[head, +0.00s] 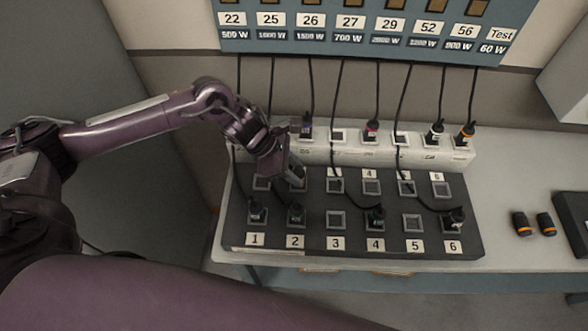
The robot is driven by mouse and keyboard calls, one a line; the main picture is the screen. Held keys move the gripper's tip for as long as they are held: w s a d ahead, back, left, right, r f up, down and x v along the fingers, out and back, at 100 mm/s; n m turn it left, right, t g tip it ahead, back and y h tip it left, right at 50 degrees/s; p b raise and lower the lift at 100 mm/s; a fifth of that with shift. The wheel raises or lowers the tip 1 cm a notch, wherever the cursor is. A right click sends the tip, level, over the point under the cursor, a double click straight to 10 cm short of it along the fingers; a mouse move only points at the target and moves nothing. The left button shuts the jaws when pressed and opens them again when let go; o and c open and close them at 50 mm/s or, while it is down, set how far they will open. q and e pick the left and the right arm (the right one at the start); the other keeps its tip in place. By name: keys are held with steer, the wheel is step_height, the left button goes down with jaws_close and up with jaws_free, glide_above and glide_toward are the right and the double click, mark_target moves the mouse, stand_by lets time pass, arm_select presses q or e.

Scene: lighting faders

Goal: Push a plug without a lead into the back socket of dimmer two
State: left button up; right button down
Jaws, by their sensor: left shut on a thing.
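My left gripper (296,174) reaches in from the left, over the back socket of dimmer two. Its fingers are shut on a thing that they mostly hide. I take it for a plug, but its outline is too small and covered to be sure. The back socket sits under the fingertips and is largely hidden, so I cannot tell whether the held thing is in it or above it. The dimmer board (310,247) is black, with numbered sockets in two rows. The front socket of dimmer two holds a dark plug (296,213). My right gripper is not in view.
Two dark plugs with orange rings, one (521,224) beside the other (545,224), stand on the grey bench (510,185) without leads. A white socket strip (350,155) with several plugs runs behind the board. Black leads hang from the blue panel (365,42) and cross the board.

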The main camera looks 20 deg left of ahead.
arm_select(q)
steer(key=shift+s+f, duration=0.15)
steer(key=shift+f, duration=0.05)
steer(key=o, duration=1.1)
steer(key=shift+r, duration=0.1)
steer(key=b+v, duration=0.2)
steer(key=v, duration=0.5)
steer(key=shift+a+r, duration=0.15)
steer(key=shift+r, duration=0.1)
